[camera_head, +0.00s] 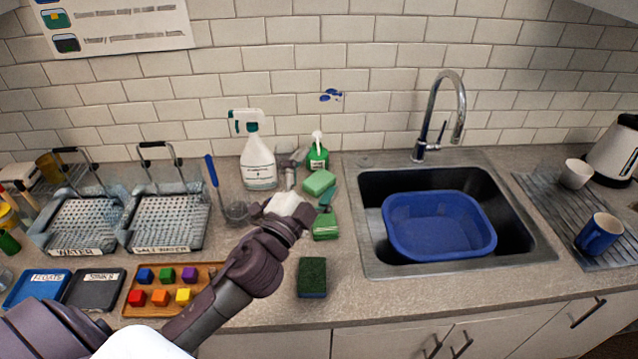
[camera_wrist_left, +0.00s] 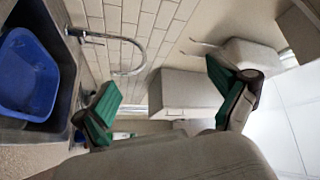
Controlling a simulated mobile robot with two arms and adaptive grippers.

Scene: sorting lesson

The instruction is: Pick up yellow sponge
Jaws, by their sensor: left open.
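No sponge looks clearly yellow in either view. A sponge with a dark green top and a bluish front side (camera_head: 312,277) lies on the counter left of the sink's front. A lighter green sponge-like block (camera_head: 319,182) lies farther back, and another green piece (camera_head: 325,228) is between them. My left gripper (camera_head: 305,187) is over the counter beside the two farther green pieces, its fingers hard to separate from them. The left wrist view shows the gripper (camera_wrist_left: 161,75) open, green pads apart, with nothing between them. My right gripper is out of view.
A sink (camera_head: 372,262) with a blue basin (camera_head: 440,250) is at right. A spray bottle (camera_head: 258,165) and a green soap bottle (camera_head: 318,157) stand near the wall. Counter around the dark green sponge is clear.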

